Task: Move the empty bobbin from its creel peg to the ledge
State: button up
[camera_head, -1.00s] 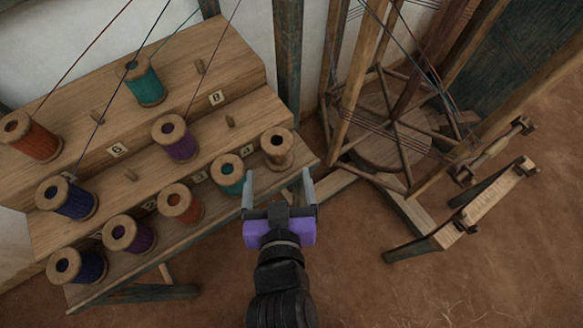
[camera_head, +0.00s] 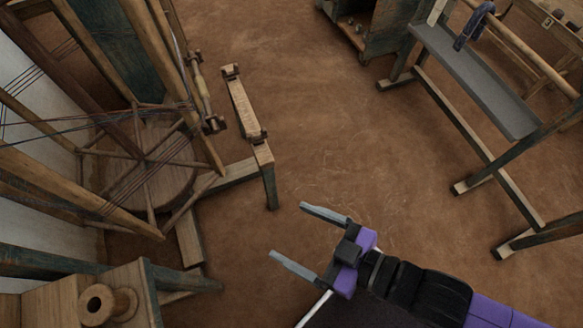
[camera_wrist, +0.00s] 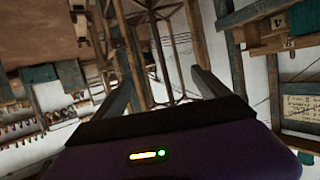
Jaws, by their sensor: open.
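The empty bobbin (camera_head: 105,303), bare wood with a dark hole in its top, sits at the end of the wooden creel (camera_head: 140,312) in the lower left corner of the head view. My gripper (camera_head: 288,231) is open and empty, well to the right of the bobbin and above the brown floor. In the wrist view, the fingers (camera_wrist: 160,90) are spread with nothing between them. I cannot tell for sure which surface is the ledge; a long grey board (camera_head: 480,85) on a wooden frame stands at the upper right.
A wooden reel frame (camera_head: 145,165) with threads stands at left. A narrow wooden stand (camera_head: 245,115) is beside it. A dark cabinet (camera_head: 375,20) is at the top. The brown floor (camera_head: 340,140) between them is open.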

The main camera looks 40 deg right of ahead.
jog(key=s+d+r+m+h, duration=0.2)
jog(key=s+d+r+h, duration=0.1)
jog(key=s+d, duration=0.3)
jog(key=shift+s+d+r+m+t, duration=0.35)
jog(key=shift+d+r, duration=0.3)
jog(key=shift+r, duration=0.25)
jog(key=shift+c, duration=0.5)
